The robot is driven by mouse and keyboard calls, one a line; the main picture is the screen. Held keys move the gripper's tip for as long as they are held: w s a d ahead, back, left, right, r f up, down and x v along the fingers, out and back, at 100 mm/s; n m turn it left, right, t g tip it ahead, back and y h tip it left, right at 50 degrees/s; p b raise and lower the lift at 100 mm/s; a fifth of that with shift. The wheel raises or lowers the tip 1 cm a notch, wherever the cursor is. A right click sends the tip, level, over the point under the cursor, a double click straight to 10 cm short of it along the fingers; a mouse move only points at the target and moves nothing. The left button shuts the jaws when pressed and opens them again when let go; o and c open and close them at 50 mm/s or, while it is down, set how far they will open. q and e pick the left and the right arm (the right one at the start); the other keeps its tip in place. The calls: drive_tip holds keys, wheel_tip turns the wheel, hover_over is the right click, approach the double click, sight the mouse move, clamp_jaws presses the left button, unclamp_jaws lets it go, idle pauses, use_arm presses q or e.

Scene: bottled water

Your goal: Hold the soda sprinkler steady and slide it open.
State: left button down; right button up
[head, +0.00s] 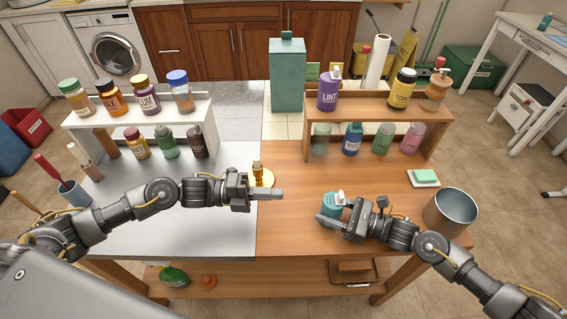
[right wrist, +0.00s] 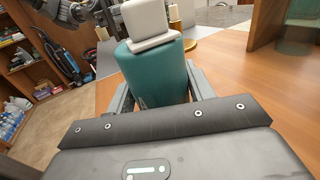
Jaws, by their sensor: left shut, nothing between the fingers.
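The soda sprinkler appears to be the teal container with a white top (head: 332,204), upright on the wooden right half of the table. In the right wrist view the sprinkler (right wrist: 160,75) stands between the fingers of my right gripper (right wrist: 160,92), its white cap facing the camera. My right gripper (head: 327,218) is low at the sprinkler's near side, one finger on each side of it. I cannot tell whether both fingers touch it. My left gripper (head: 280,194) is shut and empty, to the left of the sprinkler and apart from it, pointing right.
A metal bucket (head: 450,210) and a green sponge on a dish (head: 424,178) are to the right. Shelves with bottles (head: 375,113) line the back. The front middle of the table is clear.

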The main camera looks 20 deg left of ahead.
drive_tip(key=o, duration=0.5)
drive_tip(key=shift+c, duration=0.2)
drive_tip(key=d, duration=0.4)
drive_tip(key=s+d, duration=0.1)
drive_tip(key=d, duration=0.7)
drive_tip(key=shift+s, duration=0.25)
drive_tip(key=shift+f, duration=0.1)
